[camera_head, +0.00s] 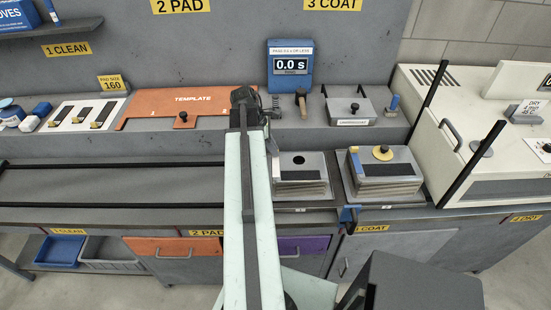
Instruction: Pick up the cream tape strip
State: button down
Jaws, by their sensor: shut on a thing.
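My gripper (245,98) is at the far end of my pale arm, in front of the back ledge between the orange template and the blue timer. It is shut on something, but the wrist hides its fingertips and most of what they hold. I cannot make out the cream tape strip for certain. A white board (62,126) on the left of the ledge carries several dark strips with small tan ends. My gripper is well to the right of that board.
The orange template (150,108) lies left of my gripper, and the blue timer (290,64) stands to its right. Two grey stacked blocks (312,160) (410,157) sit right of my arm. A white dryer box (440,95) is far right. The left counter between the dark rails is clear.

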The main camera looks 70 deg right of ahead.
notch_tip(320, 180, up, 10)
jog(key=p, duration=1)
jog(key=shift+r, duration=0.1)
notch_tip(320, 180, up, 6)
jog(key=p, duration=0.6)
